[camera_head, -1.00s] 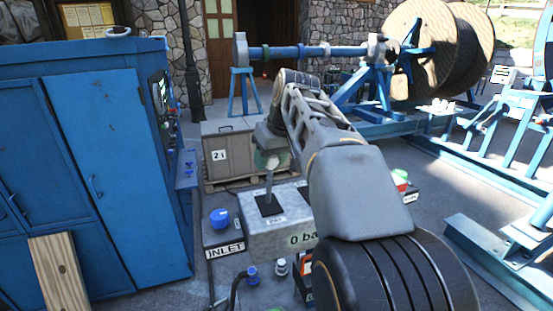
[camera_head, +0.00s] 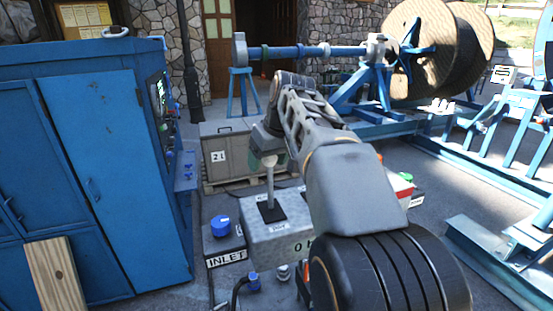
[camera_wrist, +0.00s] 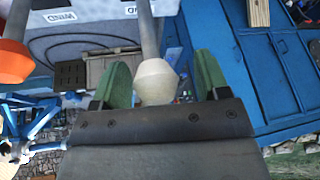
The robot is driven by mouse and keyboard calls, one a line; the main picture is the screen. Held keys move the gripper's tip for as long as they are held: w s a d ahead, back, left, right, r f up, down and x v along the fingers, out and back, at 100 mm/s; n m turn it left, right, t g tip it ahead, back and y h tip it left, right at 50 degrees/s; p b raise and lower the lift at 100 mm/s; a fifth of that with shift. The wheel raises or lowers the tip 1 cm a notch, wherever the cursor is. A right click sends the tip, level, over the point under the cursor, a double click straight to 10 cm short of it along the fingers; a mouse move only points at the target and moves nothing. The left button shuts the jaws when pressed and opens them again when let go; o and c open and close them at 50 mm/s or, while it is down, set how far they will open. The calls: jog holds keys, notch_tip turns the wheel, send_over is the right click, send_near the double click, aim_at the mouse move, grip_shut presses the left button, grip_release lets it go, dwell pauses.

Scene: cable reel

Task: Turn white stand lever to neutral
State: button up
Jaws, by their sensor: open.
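The white lever (camera_head: 270,185) stands nearly upright on a grey stand box (camera_head: 282,238), its stem rising from a dark square plate. Its pale knob (camera_wrist: 156,82) sits between the two green fingers of my gripper (camera_wrist: 161,75) in the wrist view. The fingers are open, with a gap on each side of the knob. In the head view my gripper (camera_head: 267,148) is at the lever's top and partly hides the knob. A label reading WIND (camera_wrist: 58,17) shows on the box in the wrist view. My forearm hides the box's right part.
A second lever with an orange knob (camera_wrist: 14,62) is at the left of the wrist view. A blue cabinet (camera_head: 110,150) stands left. A box with a blue cap and INLET label (camera_head: 226,257) is beside the stand. A grey crate (camera_head: 225,158) is behind.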

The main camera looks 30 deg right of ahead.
jog(key=p+v, duration=0.1)
jog(key=v, duration=1.3)
jog(key=shift+s+f, duration=0.1)
dwell(0.3)
